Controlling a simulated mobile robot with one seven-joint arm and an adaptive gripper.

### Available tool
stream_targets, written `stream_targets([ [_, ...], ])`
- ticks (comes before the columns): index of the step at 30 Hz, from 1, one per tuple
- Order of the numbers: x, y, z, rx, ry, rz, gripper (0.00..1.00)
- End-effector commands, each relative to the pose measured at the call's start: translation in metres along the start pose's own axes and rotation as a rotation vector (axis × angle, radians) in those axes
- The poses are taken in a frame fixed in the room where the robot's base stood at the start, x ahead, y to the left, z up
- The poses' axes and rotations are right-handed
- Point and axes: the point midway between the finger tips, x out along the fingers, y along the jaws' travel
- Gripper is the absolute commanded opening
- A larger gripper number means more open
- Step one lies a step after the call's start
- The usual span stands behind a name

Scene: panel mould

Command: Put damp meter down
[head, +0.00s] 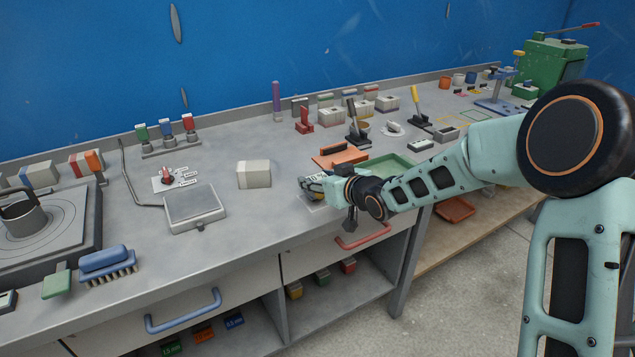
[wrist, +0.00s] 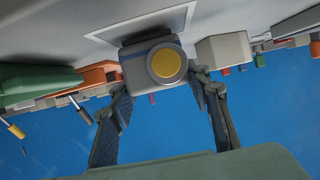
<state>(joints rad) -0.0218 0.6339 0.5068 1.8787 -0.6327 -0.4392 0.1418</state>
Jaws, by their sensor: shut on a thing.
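The damp meter is a grey block with a round yellow face (wrist: 167,64) in the wrist view. My gripper (wrist: 162,85) is shut on it, one finger on each side. In the head view my gripper (head: 328,187) is low over the front part of the bench, and the meter is mostly hidden by the fingers. A pale-bordered flat rectangle (wrist: 112,36) lies on the bench at the meter in the wrist view; its edge also shows under the gripper in the head view. I cannot tell whether the meter touches the surface.
A cream block (head: 254,174) stands left of my gripper, and a grey scale (head: 194,207) further left. An orange tray (head: 341,157) and a green tray (head: 392,166) lie close behind and right. The bench's front edge with a red drawer handle (head: 363,237) is near.

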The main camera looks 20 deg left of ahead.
Motion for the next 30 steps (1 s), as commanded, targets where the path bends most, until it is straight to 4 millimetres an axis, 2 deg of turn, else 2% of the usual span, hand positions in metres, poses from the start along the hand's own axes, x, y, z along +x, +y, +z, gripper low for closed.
stream_targets([
  [12, 0.0030, 0.0003, 0.0050, -0.001, 0.006, 0.001, 0.03],
  [13, 0.0024, 0.0003, 0.0051, -0.001, 0.003, 0.001, 0.48],
  [17, 0.0023, 0.0002, 0.0048, 0.000, 0.003, 0.001, 0.62],
  [27, 0.0011, 0.0002, 0.0018, -0.001, 0.003, 0.001, 0.62],
  [30, -0.0067, 0.0013, 0.0005, -0.001, 0.003, 0.003, 0.62],
])
